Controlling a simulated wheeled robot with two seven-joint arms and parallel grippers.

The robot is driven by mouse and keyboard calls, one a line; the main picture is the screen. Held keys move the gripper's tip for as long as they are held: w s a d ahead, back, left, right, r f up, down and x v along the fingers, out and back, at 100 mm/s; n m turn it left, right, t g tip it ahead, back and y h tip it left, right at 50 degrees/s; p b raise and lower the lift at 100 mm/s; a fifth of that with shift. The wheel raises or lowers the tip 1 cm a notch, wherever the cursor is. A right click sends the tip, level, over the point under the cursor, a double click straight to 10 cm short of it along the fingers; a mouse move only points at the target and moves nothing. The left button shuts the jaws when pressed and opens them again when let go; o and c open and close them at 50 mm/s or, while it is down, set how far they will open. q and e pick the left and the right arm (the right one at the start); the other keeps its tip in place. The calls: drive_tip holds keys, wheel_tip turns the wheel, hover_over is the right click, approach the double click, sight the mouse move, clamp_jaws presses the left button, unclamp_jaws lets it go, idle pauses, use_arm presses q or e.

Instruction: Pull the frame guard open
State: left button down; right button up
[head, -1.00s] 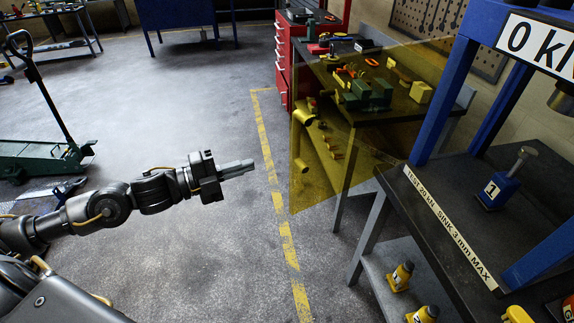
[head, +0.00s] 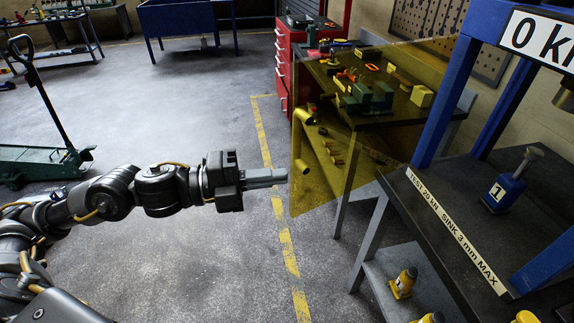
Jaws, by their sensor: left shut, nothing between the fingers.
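The frame guard (head: 318,190) is a see-through yellow panel. It stands out to the left from the blue press frame (head: 448,100), with its free edge towards the open floor. A yellow handle-like piece (head: 304,116) shows near that free edge. My left gripper (head: 284,176) is shut and empty, reaching in from the left. Its fingertips are just left of the guard's free edge, lower than the handle. I cannot tell whether they touch the panel. My right gripper is not in view.
A workbench (head: 345,118) with tools stands behind the guard, beside a red tool cabinet (head: 283,70). A blue jack (head: 508,182) stands on the press table (head: 455,205), with yellow jacks (head: 403,284) below. A green trolley jack (head: 40,165) is at left. The floor between is clear.

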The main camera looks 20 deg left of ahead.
sight(291, 164)
use_arm(q)
drive_tip(key=w, duration=0.1)
drive_tip(key=w+d+p, duration=0.1)
drive_tip(key=w, duration=0.1)
drive_tip(key=w+d, duration=0.1)
drive_tip(key=shift+w+p, duration=0.2)
drive_tip(key=shift+p, duration=0.1)
drive_tip(key=shift+w+a, duration=0.4)
drive_tip(key=shift+a, duration=0.05)
